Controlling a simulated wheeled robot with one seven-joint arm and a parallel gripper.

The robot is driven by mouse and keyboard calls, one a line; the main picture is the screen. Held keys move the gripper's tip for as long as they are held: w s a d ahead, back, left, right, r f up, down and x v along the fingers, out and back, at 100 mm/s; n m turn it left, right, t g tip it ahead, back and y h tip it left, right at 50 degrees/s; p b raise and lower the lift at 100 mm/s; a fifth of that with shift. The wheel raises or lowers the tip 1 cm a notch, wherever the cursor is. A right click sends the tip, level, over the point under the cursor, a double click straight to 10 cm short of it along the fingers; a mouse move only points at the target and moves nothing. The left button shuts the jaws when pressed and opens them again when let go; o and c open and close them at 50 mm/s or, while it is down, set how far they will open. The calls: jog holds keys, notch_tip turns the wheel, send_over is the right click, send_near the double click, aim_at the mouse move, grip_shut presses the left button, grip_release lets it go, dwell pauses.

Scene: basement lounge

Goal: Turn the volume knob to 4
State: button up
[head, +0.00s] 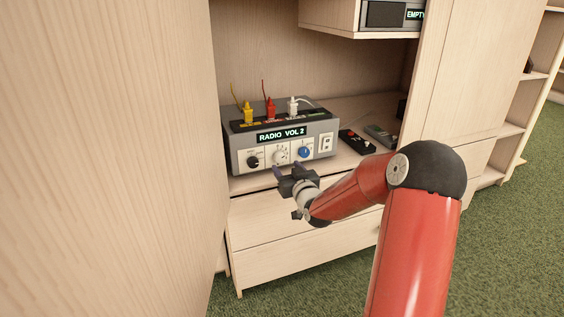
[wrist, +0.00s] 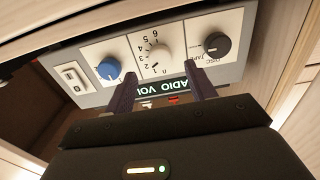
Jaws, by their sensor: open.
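The grey radio unit (head: 320,148) stands on the cabinet shelf, and its display (head: 281,134) reads "RADIO VOL 2". The white knob (head: 281,156) with a numbered scale is in the middle of the front panel, between a black knob (head: 253,161) and a blue knob (head: 304,152). In the wrist view, which is upside down, the white knob (wrist: 157,57) shows with numbers around it. My gripper (head: 290,170) is open in front of the panel. In the wrist view its fingers (wrist: 160,72) are on either side of the white knob's column, with nothing between them.
Yellow (head: 248,112), red (head: 270,108) and white (head: 293,107) plugs stand on top of the unit. A rocker switch (head: 326,142) is at the panel's right. A dark remote (head: 357,141) lies to the right. A tall wooden panel (head: 110,160) closes off the left.

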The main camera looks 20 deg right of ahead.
aim_at(280, 160)
jog(key=w, duration=0.5)
jog(key=shift+a, duration=0.1)
jog(key=shift+s, duration=0.1)
jog(key=c, duration=1)
jog(key=shift+o, duration=0.2)
